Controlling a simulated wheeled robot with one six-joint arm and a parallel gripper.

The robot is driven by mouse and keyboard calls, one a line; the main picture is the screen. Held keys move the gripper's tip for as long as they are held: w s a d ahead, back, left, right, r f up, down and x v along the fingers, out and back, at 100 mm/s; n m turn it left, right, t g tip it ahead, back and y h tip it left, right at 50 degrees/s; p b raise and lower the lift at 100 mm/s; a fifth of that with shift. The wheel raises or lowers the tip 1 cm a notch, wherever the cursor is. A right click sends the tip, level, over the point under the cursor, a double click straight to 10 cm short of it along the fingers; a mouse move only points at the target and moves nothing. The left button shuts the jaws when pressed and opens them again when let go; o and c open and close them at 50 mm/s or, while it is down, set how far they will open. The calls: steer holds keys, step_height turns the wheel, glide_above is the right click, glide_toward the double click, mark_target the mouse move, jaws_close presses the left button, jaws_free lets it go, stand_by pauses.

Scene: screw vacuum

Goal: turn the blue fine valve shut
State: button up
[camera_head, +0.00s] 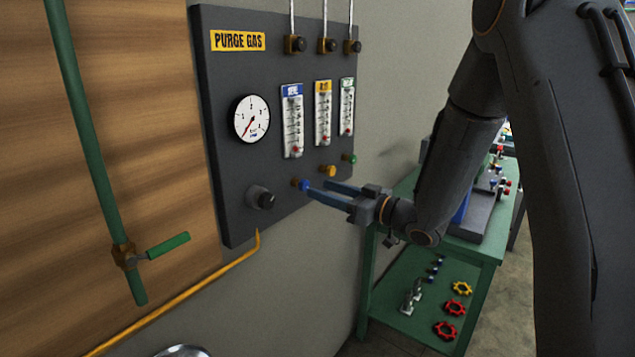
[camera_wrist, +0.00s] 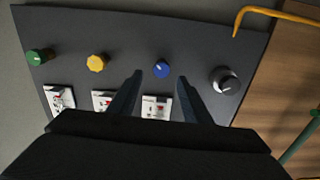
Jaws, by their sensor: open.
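The blue fine valve (camera_head: 303,185) is a small blue knob low on the dark purge gas panel (camera_head: 225,165), below the flowmeter with the blue label (camera_head: 292,122). In the wrist view the blue knob (camera_wrist: 161,69) shows between my two fingers. My gripper (camera_head: 322,191) is open, its fingertips pointing at the panel and close to the knob. In the wrist view the fingers of my gripper (camera_wrist: 160,76) stand apart with a gap on both sides of the knob. I cannot tell whether the fingertips reach past its face.
A yellow knob (camera_head: 327,170) and a green knob (camera_head: 349,158) sit to the right of the blue one. A black knob (camera_head: 261,197) is to its left, below a round gauge (camera_head: 251,119). A green workbench (camera_head: 425,290) stands behind my arm.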

mark_target(306, 185)
steer(key=x, duration=0.2)
steer(key=p+x, duration=0.1)
steer(key=x, duration=0.1)
steer(key=shift+s+a, duration=0.2)
steer(key=shift+a, duration=0.05)
steer(key=shift+w+a, duration=0.3)
steer(key=shift+w, duration=0.05)
